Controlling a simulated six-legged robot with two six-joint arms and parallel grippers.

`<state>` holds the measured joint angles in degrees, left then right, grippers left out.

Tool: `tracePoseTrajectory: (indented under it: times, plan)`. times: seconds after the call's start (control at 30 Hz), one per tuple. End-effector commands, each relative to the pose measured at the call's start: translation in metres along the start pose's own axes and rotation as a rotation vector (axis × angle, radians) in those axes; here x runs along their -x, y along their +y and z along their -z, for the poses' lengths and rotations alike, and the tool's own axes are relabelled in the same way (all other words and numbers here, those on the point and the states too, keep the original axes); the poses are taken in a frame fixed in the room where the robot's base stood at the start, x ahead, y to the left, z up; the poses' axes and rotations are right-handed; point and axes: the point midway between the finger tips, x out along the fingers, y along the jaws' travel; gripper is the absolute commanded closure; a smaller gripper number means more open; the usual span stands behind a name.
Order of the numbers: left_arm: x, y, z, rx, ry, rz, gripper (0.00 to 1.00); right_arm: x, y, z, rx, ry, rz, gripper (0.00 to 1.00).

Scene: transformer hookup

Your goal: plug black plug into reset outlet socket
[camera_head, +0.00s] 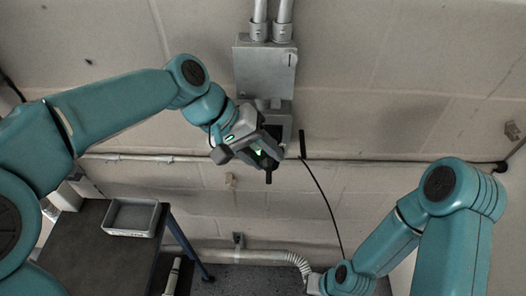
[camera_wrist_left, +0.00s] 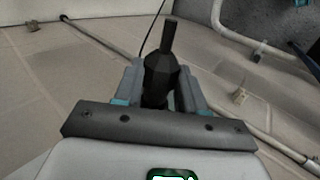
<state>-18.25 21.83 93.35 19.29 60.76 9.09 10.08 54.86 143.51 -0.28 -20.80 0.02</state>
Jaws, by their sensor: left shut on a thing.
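The black plug (camera_head: 268,176) is held in my left gripper (camera_head: 263,158), which is shut on it in front of the wall. In the left wrist view the plug (camera_wrist_left: 161,76) sits between the two fingers (camera_wrist_left: 158,100), its narrow end pointing away from the gripper. A grey outlet box (camera_head: 286,122) is on the wall just behind and above my left gripper. The gripper covers much of it, so I cannot make out the reset socket's face. The plug appears apart from the box. My right arm's wrist shows at the bottom, but its gripper jaws do not show.
A larger grey electrical box (camera_head: 265,70) with two conduits is above. A thin black cable (camera_head: 322,190) hangs at the right of the outlet box. A dark table (camera_head: 92,238) with a grey tray (camera_head: 131,217) stands at lower left. A pipe (camera_head: 140,157) runs along the wall.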

Motion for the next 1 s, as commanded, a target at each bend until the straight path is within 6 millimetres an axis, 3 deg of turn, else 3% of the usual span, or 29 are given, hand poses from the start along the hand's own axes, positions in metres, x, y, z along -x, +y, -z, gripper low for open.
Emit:
tracePoseTrajectory:
  times: [0.93, 0.97, 1.0]
  plan:
    - [0.001, 0.001, 0.023, 0.000, 0.001, -0.001, 1.00, 0.016, -0.006, 0.000, 0.000, 0.000, 0.000, 1.00]
    - [0.001, 0.001, 0.023, 0.000, 0.001, -0.001, 0.51, 0.015, -0.005, 0.000, 0.000, 0.000, 0.000, 1.00]
    - [0.001, 0.000, 0.023, 0.000, 0.001, -0.001, 0.37, 0.015, -0.005, 0.000, 0.000, 0.000, 0.000, 1.00]
